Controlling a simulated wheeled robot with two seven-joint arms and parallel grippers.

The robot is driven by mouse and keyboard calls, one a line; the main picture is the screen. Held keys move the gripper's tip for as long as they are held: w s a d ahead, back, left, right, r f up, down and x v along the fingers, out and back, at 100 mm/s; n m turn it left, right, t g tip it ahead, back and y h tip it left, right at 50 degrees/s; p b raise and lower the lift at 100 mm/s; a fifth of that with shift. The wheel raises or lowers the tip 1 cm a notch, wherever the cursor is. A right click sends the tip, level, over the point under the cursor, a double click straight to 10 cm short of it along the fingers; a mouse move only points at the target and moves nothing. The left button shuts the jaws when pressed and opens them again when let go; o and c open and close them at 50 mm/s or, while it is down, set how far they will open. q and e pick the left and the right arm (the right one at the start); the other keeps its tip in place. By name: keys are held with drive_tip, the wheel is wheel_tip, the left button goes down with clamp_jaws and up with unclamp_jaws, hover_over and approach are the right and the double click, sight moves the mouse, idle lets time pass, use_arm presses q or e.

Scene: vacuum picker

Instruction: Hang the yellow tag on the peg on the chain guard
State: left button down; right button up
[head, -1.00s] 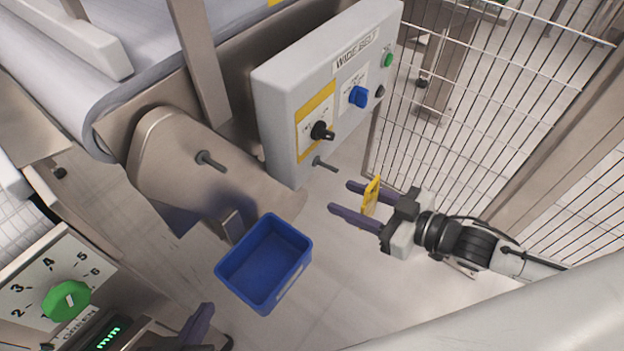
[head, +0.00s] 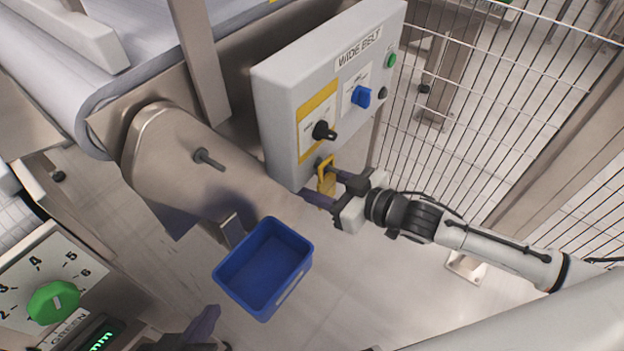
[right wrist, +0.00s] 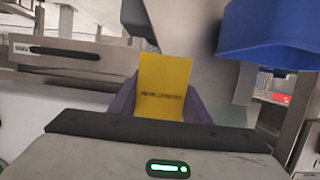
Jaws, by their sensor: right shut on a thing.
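The yellow tag (head: 327,183) is held upright in my right gripper (head: 322,186), its loop end up. It also shows between the purple fingers in the right wrist view (right wrist: 162,88). The tag overlaps the peg (head: 318,164) under the control box; I cannot tell whether they touch. The chain guard (head: 170,145) is the rounded metal cover to the left, with a bare grey peg (head: 208,158) on its face. The tag is apart from that peg, to its right. My left gripper (head: 212,333) is low at the bottom edge, mostly cut off; its opening is unclear.
The grey "WIDE BELT" control box (head: 285,95) with knobs stands close beyond my right gripper. A blue bin (head: 232,282) is below the chain guard. A wire fence (head: 480,120) is at the right. A dial panel (head: 30,265) is at lower left.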

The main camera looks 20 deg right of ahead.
drive_tip(key=shift+f, duration=0.2)
drive_tip(key=o, duration=1)
